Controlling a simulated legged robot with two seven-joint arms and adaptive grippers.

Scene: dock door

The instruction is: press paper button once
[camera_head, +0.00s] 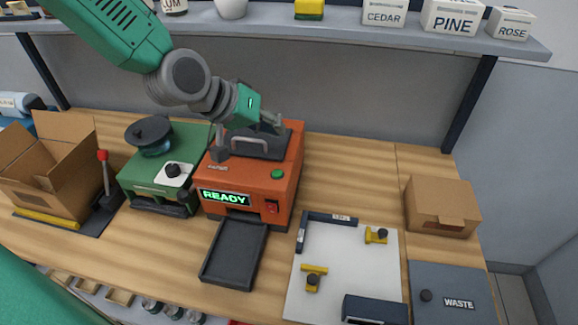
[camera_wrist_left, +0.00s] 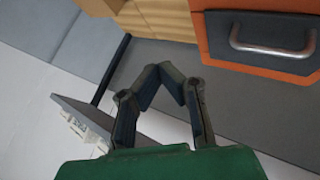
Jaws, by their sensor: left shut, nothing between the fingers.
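The orange machine (camera_head: 250,190) stands on the wooden bench with a lit READY display (camera_head: 225,197). A round green button (camera_head: 277,174) sits on its top at the right front, and a red switch (camera_head: 272,207) is on its front face. A small label on its top left is too small to read surely. My left gripper (camera_head: 276,122) is shut and empty, above the back of the machine, behind the dark lid with its grey handle (camera_head: 250,142). In the left wrist view its fingertips (camera_wrist_left: 165,72) meet, apart from the machine's handle (camera_wrist_left: 272,48). My right gripper is not in view.
A dark tray (camera_head: 234,254) lies before the machine. A green machine (camera_head: 160,170) and an open carton (camera_head: 50,165) stand left. A white board (camera_head: 345,265), a closed box (camera_head: 442,207) and a WASTE lid (camera_head: 450,290) lie right. A shelf (camera_head: 330,33) runs above.

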